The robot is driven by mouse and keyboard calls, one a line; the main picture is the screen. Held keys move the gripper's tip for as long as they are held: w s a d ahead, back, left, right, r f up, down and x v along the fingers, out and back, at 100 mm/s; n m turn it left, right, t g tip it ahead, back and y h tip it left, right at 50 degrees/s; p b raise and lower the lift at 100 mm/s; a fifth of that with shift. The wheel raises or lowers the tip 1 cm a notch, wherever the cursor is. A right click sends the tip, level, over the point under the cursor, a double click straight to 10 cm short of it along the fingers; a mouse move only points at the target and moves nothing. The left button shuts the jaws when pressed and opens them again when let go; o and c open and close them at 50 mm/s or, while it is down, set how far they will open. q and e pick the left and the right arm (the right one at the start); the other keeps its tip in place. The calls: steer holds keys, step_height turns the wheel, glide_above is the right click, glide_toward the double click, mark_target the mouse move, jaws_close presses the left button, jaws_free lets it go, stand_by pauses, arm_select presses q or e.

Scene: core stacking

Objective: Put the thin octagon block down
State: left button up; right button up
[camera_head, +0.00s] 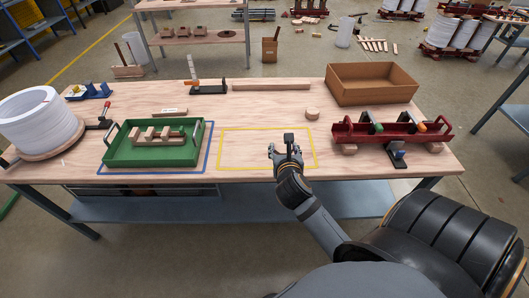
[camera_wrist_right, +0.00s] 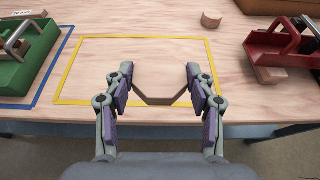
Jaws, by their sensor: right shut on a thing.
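My right gripper (camera_head: 282,150) is over the yellow-outlined area (camera_head: 233,129) of the wooden table, near its front right part. In the right wrist view, my right gripper (camera_wrist_right: 160,72) is shut on the thin octagon block (camera_wrist_right: 161,99), with one finger on each side of it. The block's darker near side faces show; its wood-coloured top blends into the table. I cannot tell whether it touches the table. In the head view the block is hard to make out between the fingers. My left gripper is not in view.
A green tray (camera_head: 112,158) with wooden blocks stands in a blue outline at left. A small wooden block (camera_head: 312,114) lies behind the yellow outline. A red rack (camera_head: 345,132) and an open cardboard box (camera_head: 341,93) are at right. The yellow-outlined area is otherwise clear.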

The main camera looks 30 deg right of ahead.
mark_target(281, 144)
steer(key=x, duration=0.2)
steer(key=b+x, duration=0.1)
steer(key=x, duration=0.1)
steer(key=shift+w+a+f, duration=0.1)
steer(key=shift+w+f, duration=0.2)
steer(key=w+d+f, duration=0.1)
steer(key=w+f, duration=0.1)
steer(key=w, duration=0.1)
steer(key=w+d+f, duration=0.1)
steer(key=w+f, duration=0.1)
steer(key=w+d+f, duration=0.1)
steer(key=w+f, duration=0.2)
steer(key=shift+w+d+f+b, duration=0.15)
steer(key=shift+w+d+b, duration=0.2)
steer(key=shift+d+b, duration=0.05)
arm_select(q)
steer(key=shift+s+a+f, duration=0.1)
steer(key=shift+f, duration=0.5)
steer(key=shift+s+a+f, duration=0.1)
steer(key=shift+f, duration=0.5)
arm_select(e)
steer(key=shift+w+f, duration=0.1)
steer(key=shift+f, duration=0.8)
steer(key=shift+w+f, duration=0.15)
steer(key=shift+f, duration=0.8)
steer(key=shift+f+b, duration=0.1)
steer(key=shift+b, duration=0.25)
steer(key=o, duration=1.1)
